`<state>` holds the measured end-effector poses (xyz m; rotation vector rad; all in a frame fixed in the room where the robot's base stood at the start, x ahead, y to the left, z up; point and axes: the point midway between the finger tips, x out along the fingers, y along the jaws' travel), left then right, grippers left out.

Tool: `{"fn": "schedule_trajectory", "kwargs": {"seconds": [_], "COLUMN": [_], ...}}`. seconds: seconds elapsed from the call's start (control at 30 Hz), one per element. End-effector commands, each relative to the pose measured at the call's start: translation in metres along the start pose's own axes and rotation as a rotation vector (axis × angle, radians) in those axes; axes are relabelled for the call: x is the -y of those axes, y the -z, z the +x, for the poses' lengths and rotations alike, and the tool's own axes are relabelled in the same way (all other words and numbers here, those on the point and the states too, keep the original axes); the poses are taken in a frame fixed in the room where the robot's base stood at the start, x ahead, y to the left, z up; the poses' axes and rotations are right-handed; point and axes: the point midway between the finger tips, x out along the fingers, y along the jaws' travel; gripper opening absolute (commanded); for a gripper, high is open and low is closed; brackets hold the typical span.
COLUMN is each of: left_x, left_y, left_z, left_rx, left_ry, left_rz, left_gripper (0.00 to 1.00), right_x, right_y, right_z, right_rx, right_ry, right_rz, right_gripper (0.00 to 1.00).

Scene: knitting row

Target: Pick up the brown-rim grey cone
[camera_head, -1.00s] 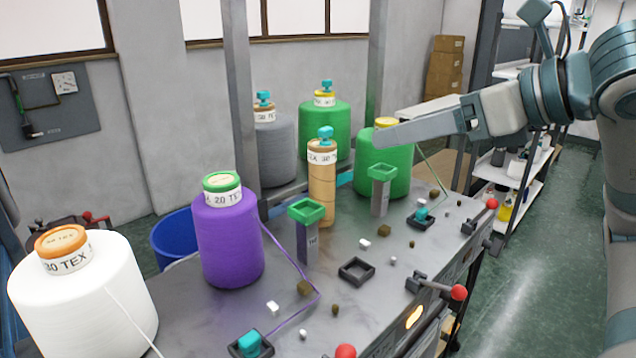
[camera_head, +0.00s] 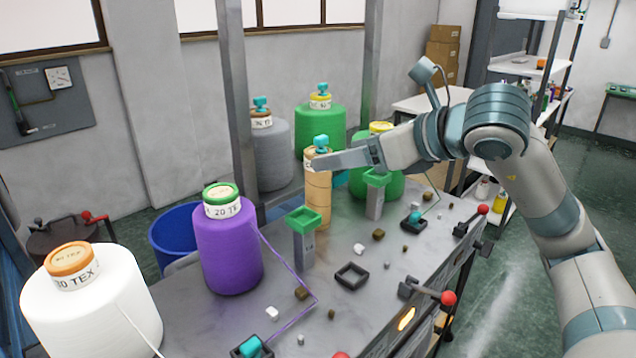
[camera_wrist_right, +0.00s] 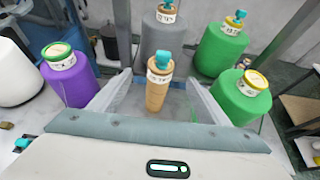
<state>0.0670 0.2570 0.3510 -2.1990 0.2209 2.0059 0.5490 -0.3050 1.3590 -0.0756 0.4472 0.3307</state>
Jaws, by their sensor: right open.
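The grey cone (camera_head: 273,158) with a brown rim and a teal piece on top stands upright at the back, behind the frame post. It also shows in the right wrist view (camera_wrist_right: 171,38) at the top middle, beyond the tan cone. My right gripper (camera_head: 318,164) reaches in from the right, over the bench near the tan cone's top. In the right wrist view its two fingers (camera_wrist_right: 152,80) are spread apart and hold nothing, with the tan cone seen between them. The grey cone lies farther off than the fingertips. My left gripper is not in view.
The tan cone (camera_head: 318,196) stands in front of the grey one. Green cones (camera_head: 320,132) are to its right, a purple cone (camera_head: 228,250) and white cone (camera_head: 92,310) to the left. A metal post (camera_head: 237,105) and green-topped posts (camera_head: 304,240) stand nearby.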

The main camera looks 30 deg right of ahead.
Motion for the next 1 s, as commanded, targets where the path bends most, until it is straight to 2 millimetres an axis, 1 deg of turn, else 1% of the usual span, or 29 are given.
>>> {"fn": "schedule_trajectory", "kwargs": {"seconds": [0.03, 0.13, 0.43, 0.57, 0.77, 0.87, 1.0], "left_x": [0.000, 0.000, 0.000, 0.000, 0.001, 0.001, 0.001], "left_y": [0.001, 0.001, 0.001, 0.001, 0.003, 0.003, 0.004], "left_z": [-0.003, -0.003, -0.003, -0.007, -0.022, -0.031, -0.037], "left_rx": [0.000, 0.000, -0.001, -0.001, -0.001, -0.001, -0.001], "left_ry": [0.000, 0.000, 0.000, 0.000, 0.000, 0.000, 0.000], "left_rz": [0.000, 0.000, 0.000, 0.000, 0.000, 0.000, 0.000], "left_gripper": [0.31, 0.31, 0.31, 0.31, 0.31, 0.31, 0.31], "right_x": [0.000, 0.000, 0.000, 0.000, 0.001, 0.000, 0.001], "right_y": [-0.001, 0.000, 0.000, -0.001, -0.002, -0.001, 0.000], "right_z": [0.003, 0.007, 0.008, 0.011, 0.027, 0.038, 0.054], "right_rx": [0.000, 0.001, 0.001, 0.000, -0.003, -0.003, -0.001], "right_ry": [0.000, 0.000, 0.001, 0.001, 0.000, -0.001, 0.000], "right_rz": [0.001, 0.001, 0.000, 0.001, 0.002, 0.002, 0.002], "right_gripper": [0.70, 0.70, 0.70, 0.70, 0.70, 0.70, 0.70]}}
